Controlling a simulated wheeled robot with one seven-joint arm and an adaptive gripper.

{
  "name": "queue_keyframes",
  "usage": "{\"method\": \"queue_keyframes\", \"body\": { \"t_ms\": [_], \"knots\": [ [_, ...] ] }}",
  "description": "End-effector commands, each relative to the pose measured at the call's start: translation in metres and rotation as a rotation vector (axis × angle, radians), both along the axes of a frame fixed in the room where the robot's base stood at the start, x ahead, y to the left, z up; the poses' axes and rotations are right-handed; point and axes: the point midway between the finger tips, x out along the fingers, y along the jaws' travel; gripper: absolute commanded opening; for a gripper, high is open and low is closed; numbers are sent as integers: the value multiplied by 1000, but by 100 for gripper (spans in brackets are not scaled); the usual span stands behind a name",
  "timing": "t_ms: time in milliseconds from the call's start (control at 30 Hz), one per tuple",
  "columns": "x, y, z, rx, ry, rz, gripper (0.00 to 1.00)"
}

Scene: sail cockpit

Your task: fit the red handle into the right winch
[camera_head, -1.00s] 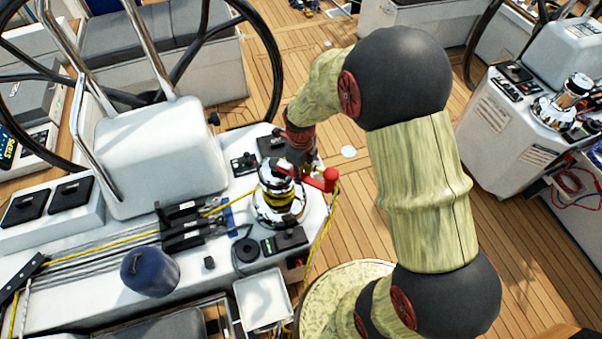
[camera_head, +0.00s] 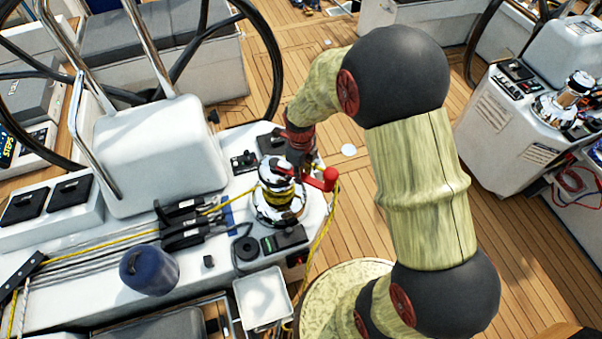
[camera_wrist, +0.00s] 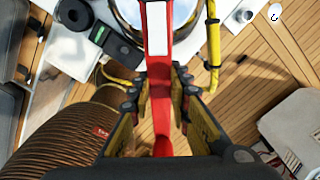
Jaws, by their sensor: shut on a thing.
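The red handle (camera_head: 318,181) is at the chrome winch with yellow rope (camera_head: 278,207) on the near white console. In the wrist view the red arm of the handle (camera_wrist: 159,75) runs up the middle, between my fingers. My gripper (camera_wrist: 160,92) is shut on it. In the head view my gripper (camera_head: 302,155) is above and just behind the winch, partly hidden by my arm. The handle's inner end reaches over the winch top, which shows at the top of the wrist view (camera_wrist: 128,10). I cannot tell whether it is seated in the socket.
Another winch (camera_head: 573,92) stands on the white console at the far right. Near the rope winch are black rope clutches (camera_head: 183,225), a blue cylinder (camera_head: 149,270) and a white tray (camera_head: 263,298). A yellow rope (camera_head: 323,235) hangs at the console's right edge. Wooden deck (camera_head: 505,250) lies open beyond.

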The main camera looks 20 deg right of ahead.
Motion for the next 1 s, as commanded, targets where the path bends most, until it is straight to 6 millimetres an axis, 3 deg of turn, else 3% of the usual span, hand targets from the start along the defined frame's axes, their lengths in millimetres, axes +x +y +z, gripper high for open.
{"method": "queue_keyframes", "body": {
  "t_ms": [767,800,1000],
  "knots": [
    [1,0,-7,1,-2,0,0],
    [1,0,-7,1,-2,0,20],
    [1,0,-7,0,-1,0,31]
  ]
}}
